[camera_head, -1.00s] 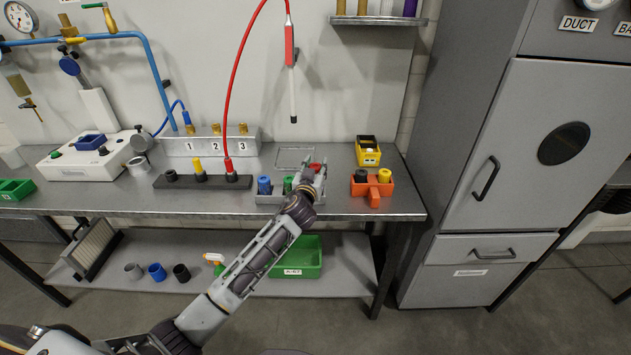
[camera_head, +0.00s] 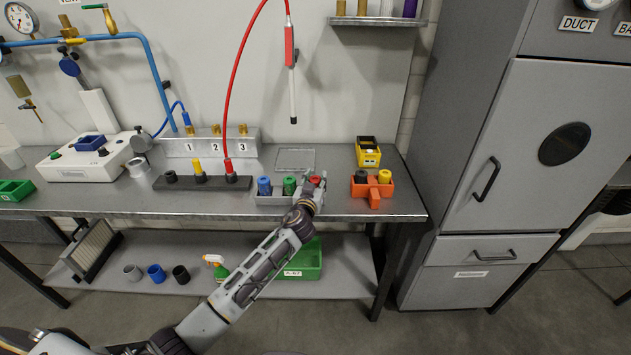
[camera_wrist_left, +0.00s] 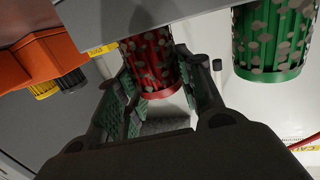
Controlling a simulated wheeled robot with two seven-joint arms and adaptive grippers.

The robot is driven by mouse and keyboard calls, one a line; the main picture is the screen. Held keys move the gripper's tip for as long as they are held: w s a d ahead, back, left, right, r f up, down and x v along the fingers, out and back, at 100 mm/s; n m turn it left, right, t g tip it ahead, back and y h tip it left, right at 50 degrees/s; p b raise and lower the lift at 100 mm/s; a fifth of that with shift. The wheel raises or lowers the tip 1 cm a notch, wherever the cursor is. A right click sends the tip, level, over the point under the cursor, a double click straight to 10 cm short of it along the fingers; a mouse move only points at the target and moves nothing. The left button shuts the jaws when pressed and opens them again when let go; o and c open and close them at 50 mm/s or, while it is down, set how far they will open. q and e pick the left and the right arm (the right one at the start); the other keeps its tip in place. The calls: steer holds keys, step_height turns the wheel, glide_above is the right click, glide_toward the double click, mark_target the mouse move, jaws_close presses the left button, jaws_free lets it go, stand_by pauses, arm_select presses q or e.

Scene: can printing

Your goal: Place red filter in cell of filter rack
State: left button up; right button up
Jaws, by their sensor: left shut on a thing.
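The red filter (camera_head: 315,180) is at the right end of the grey filter rack (camera_head: 270,200) on the bench. My left gripper (camera_head: 316,190) is shut on it. In the left wrist view the red perforated filter (camera_wrist_left: 150,62) sits between the green-padded fingers (camera_wrist_left: 165,95), and one end of it disappears behind the grey rack wall (camera_wrist_left: 120,14). I cannot tell how deep it sits in the cell. A green filter (camera_head: 289,185) and a blue filter (camera_head: 264,186) stand in the rack to its left. My right gripper is not in view.
An orange holder (camera_head: 374,195) with black and yellow pieces stands just right of the rack. A yellow box (camera_head: 368,152) is behind it. A dark strip (camera_head: 202,183) with plugs lies to the left. A red hose (camera_head: 238,75) hangs down to that strip.

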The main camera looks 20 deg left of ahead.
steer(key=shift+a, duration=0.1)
arm_select(q)
steer(key=o, duration=1)
steer(key=shift+f, duration=0.1)
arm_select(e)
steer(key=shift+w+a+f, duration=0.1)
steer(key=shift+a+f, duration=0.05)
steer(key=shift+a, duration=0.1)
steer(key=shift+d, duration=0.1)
arm_select(q)
steer(key=shift+s, duration=0.1)
steer(key=shift+s+d+r+b, duration=0.1)
steer(key=shift+s+d+b, duration=0.05)
steer(key=shift+s, duration=1.15)
steer(key=shift+s+d+r+b, duration=0.1)
steer(key=shift+s, duration=1.25)
steer(key=shift+s+d+r+b, duration=0.1)
steer(key=shift+s+d+b, duration=0.05)
steer(key=shift+s, duration=1.15)
steer(key=shift+s+d+r, duration=0.1)
steer(key=shift+s+r, duration=0.05)
steer(key=shift+s, duration=1.8)
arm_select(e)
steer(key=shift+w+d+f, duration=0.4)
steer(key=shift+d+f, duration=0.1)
